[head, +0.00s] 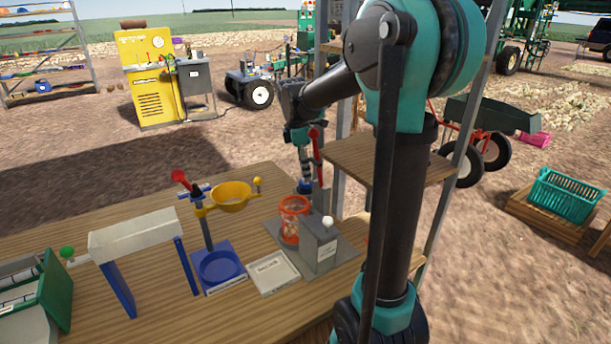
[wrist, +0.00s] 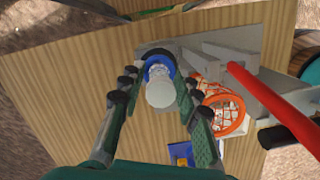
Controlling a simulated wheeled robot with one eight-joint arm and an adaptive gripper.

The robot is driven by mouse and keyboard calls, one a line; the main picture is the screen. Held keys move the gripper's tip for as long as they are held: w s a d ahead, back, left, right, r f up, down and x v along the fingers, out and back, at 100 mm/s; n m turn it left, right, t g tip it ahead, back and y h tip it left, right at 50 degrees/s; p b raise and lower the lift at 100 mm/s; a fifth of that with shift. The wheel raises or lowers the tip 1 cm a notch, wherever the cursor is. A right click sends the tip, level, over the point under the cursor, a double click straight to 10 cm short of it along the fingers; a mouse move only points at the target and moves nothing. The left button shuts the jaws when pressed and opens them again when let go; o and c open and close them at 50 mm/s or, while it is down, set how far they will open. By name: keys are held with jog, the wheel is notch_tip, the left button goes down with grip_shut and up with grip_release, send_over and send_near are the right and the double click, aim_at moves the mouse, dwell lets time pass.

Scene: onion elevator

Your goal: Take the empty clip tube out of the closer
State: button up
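The closer (head: 319,247) is a grey device on a flat plate on the wooden table, with a red lever (wrist: 265,100) and an orange ring holding a net. In the wrist view, a pale, whitish tube (wrist: 160,94), likely the clip tube, stands in a blue collar (wrist: 155,62) at one end of the closer's plate. My gripper (wrist: 154,80) is open, with one finger on each side of the tube. A gap shows on the left; the right finger is close to it, and contact cannot be told. In the head view my gripper (head: 303,162) points down behind the orange ring.
The red lever and orange ring (wrist: 222,110) stand close to my right finger. A wooden shelf (head: 385,160) stands right of the closer.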

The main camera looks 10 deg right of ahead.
grip_shut()
